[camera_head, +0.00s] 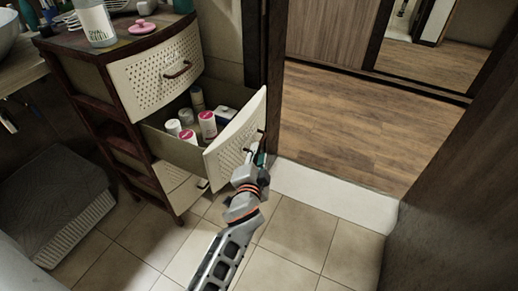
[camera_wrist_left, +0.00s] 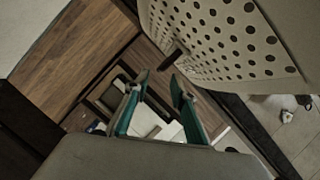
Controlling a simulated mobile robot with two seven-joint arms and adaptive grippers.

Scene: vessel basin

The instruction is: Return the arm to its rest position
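My left arm reaches up from the bottom of the head view, and its left gripper (camera_head: 260,157) is beside the front of a pulled-out drawer (camera_head: 234,136). In the left wrist view, the two teal fingers of this gripper (camera_wrist_left: 160,86) are apart with nothing between them. A dark handle (camera_wrist_left: 171,59) on the perforated drawer front lies just beyond the fingertips, and I cannot tell whether they touch it. My right gripper is in neither view.
The open drawer holds several bottles (camera_head: 207,124). It belongs to a brown cabinet (camera_head: 95,45) with a bottle (camera_head: 95,22) on top. A doorway with wood floor (camera_head: 350,125) is to the right. Tiled floor (camera_head: 290,245) is clear in front. A dark door (camera_head: 455,200) stands at right.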

